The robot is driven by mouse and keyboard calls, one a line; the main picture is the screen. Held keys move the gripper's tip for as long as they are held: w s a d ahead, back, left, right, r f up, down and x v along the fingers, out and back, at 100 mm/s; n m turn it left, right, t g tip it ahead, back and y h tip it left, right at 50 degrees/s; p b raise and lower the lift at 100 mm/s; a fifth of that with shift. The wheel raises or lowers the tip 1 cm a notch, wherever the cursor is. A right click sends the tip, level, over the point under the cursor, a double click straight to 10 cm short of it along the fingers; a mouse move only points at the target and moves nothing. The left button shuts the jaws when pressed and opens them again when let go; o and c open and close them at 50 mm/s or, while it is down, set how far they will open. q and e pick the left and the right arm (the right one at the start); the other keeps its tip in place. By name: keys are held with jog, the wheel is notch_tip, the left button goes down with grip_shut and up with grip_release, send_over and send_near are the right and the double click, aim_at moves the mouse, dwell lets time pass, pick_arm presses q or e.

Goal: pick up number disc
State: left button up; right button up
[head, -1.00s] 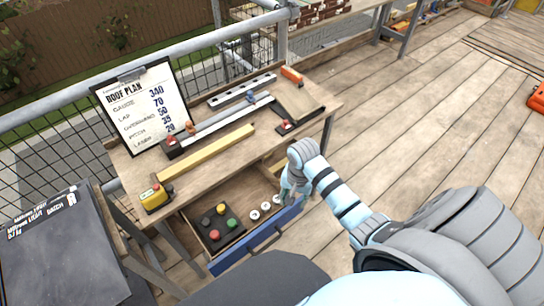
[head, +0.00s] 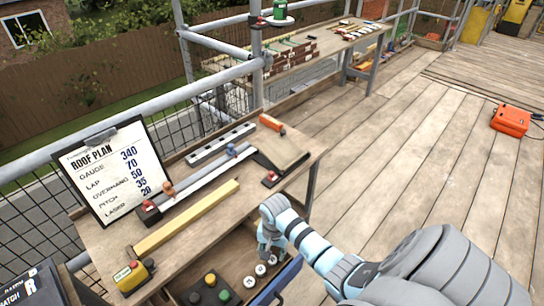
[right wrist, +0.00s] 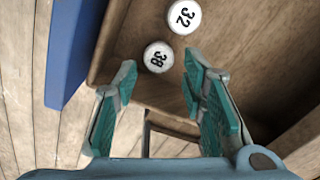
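White number discs lie in the open drawer (head: 291,278) of the workbench. In the right wrist view, one disc reads 32 (right wrist: 184,16) and another reads 38 (right wrist: 158,57). Disc 32 lies farther out. My left gripper is not in view.
Coloured knobs (head: 224,296) stand left of the discs in the drawer. The bench top (head: 215,222) holds a roof plan clipboard (head: 116,172), a yellow bar (head: 187,217), a yellow tape measure (head: 133,276) and metal rails. An orange case (head: 511,120) sits on open decking at right.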

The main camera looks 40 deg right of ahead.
aim_at(272, 258)
notch_tip(272, 258, down, 4)
jog(key=shift+r+b, duration=0.15)
jog(key=shift+b, duration=0.35)
jog(key=shift+r, duration=0.15)
jog(key=shift+c, duration=0.6)
jog(key=c, duration=0.5)
